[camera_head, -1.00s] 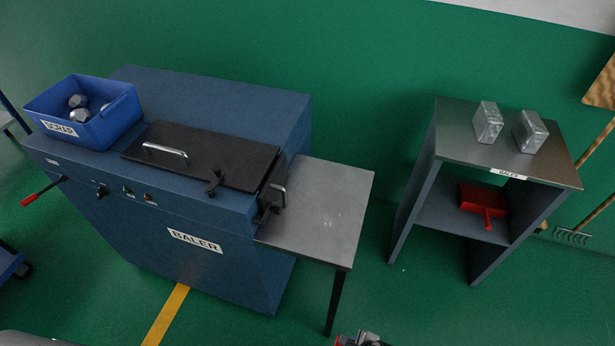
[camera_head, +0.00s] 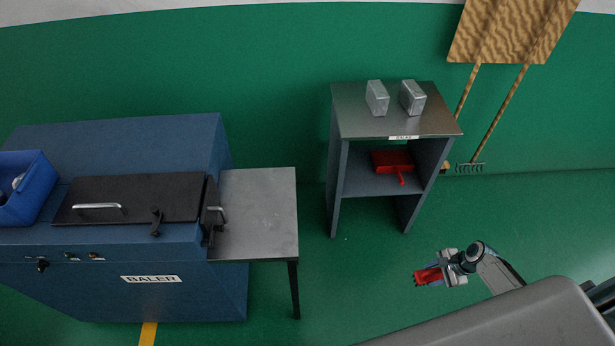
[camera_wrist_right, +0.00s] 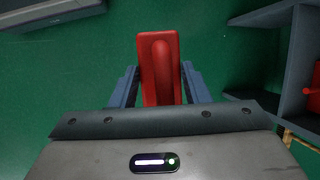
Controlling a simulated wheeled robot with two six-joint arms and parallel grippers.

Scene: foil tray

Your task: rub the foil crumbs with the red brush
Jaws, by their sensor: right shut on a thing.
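My right gripper (camera_head: 434,273) is shut on the red brush (camera_head: 425,276), above the green floor at the lower right of the head view. In the right wrist view the red brush (camera_wrist_right: 158,55), with its raised handle, sits between the two fingers. The grey table (camera_head: 260,205) attached to the baler stands well to the left of the gripper. I cannot make out foil crumbs clearly in any view. My left gripper is not in view.
The blue baler (camera_head: 110,150) with a black lid and a blue scrap bin (camera_head: 38,193) is at the left. The shelf stand (camera_head: 355,125) holds two foil bales (camera_head: 412,97) on top and a red dustpan (camera_head: 391,160) below. Green floor is open between table and gripper.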

